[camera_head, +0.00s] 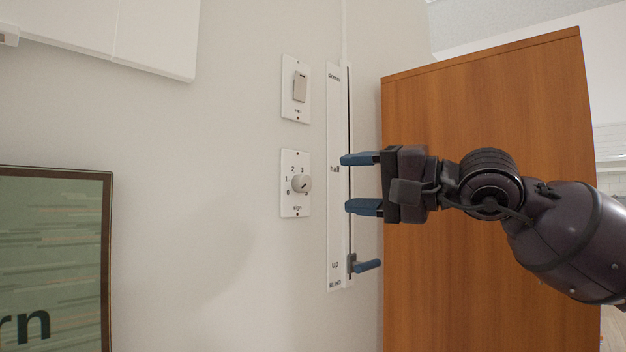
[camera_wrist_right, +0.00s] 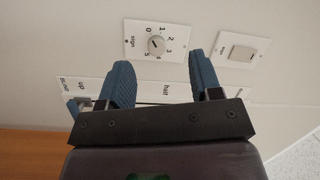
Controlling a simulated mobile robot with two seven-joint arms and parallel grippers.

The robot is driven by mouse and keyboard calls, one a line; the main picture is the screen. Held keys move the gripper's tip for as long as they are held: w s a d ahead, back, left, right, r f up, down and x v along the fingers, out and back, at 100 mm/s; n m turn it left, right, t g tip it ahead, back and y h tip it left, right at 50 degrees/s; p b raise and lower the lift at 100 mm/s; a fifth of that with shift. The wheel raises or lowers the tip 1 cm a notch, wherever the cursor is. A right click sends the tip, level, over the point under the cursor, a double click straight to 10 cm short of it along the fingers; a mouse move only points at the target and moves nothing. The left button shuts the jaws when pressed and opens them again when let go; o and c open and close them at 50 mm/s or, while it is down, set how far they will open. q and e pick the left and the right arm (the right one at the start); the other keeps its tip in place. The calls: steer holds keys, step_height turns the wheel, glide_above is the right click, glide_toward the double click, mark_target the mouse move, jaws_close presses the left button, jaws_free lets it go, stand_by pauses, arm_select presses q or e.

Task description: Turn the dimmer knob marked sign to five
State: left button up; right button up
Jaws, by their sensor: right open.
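The dimmer knob (camera_head: 301,184) is a round grey knob on a white wall plate (camera_head: 289,209) marked "sign", with numbers around it. The knob also shows in the right wrist view (camera_wrist_right: 156,44), with the numbers 0 to 5 around it. A line on its face is visible, but I cannot tell surely which number it points to. My right gripper (camera_head: 362,183) is open and empty, to the right of the dimmer plate and apart from the knob. Its two blue fingers point toward the wall plate. My left gripper is not in view.
A white rocker switch (camera_head: 300,87) sits above the dimmer. A vertical blind slider strip (camera_head: 335,225), marked "half" and "up", runs beside it with a blue handle (camera_head: 368,265) near the bottom. A wooden cabinet (camera_head: 480,90) stands right; a framed picture (camera_head: 60,250) hangs left.

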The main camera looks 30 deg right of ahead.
mark_target(307, 183)
steer(key=w+n+h+p, duration=0.1)
steer(key=w, duration=0.2)
steer(key=w+n+h, duration=0.1)
steer(key=w, duration=0.2)
steer(key=w+a+r+n+t+h+p, duration=0.1)
steer(key=w, duration=0.2)
steer(key=shift+p, duration=0.35)
steer(key=shift+w+a+f+h, duration=0.15)
steer(key=shift+w+a+h, duration=0.2)
steer(key=shift+w, duration=0.4)
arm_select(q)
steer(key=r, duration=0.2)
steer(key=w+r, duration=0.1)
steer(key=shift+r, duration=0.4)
arm_select(e)
steer(key=shift+c, duration=0.4)
